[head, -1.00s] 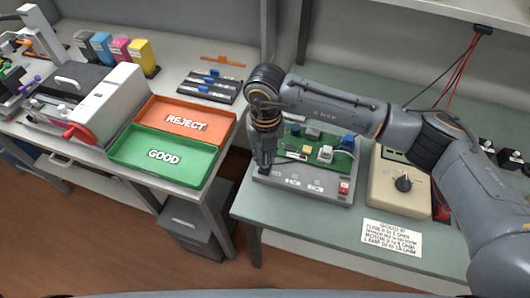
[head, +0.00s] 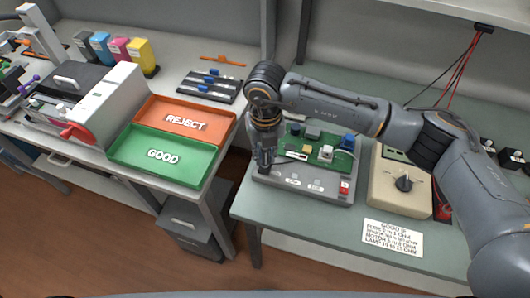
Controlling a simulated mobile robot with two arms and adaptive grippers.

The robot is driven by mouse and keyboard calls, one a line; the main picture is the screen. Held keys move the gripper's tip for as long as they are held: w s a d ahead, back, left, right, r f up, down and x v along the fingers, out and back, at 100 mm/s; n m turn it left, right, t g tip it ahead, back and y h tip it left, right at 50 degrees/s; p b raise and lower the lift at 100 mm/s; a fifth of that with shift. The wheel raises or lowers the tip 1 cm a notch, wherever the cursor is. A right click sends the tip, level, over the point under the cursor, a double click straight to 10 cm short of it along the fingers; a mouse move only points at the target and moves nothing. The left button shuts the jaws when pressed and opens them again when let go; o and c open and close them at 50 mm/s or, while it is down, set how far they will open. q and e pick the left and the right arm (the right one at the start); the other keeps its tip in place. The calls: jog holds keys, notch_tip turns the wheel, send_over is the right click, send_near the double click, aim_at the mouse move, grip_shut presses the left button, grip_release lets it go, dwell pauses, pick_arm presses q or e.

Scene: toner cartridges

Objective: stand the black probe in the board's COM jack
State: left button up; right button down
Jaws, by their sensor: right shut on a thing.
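The board (head: 318,188) is a grey block with a green circuit panel (head: 325,165), lying on the grey-green bench. My right gripper (head: 265,167) points down over the board's left end. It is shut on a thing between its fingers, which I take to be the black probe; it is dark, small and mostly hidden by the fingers. The COM jack cannot be made out; the gripper covers the board's left end. Whether the probe's tip touches the board cannot be told. My left gripper is not in view.
A beige meter box with a dial (head: 403,182) stands right of the board, and a printed card (head: 392,238) lies in front. Black and red leads (head: 460,68) hang from the shelf. Left are a green GOOD tray (head: 197,176) and an orange REJECT tray (head: 226,122).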

dwell(0.4)
jog(key=shift+f+b, duration=0.2)
jog(key=shift+b, duration=0.2)
jog(key=c, duration=1.1)
grip_release()
jog(key=shift+c, duration=0.2)
jog(key=shift+r, duration=0.15)
notch_tip(320, 180, up, 12)
jog(key=shift+f, duration=0.1)
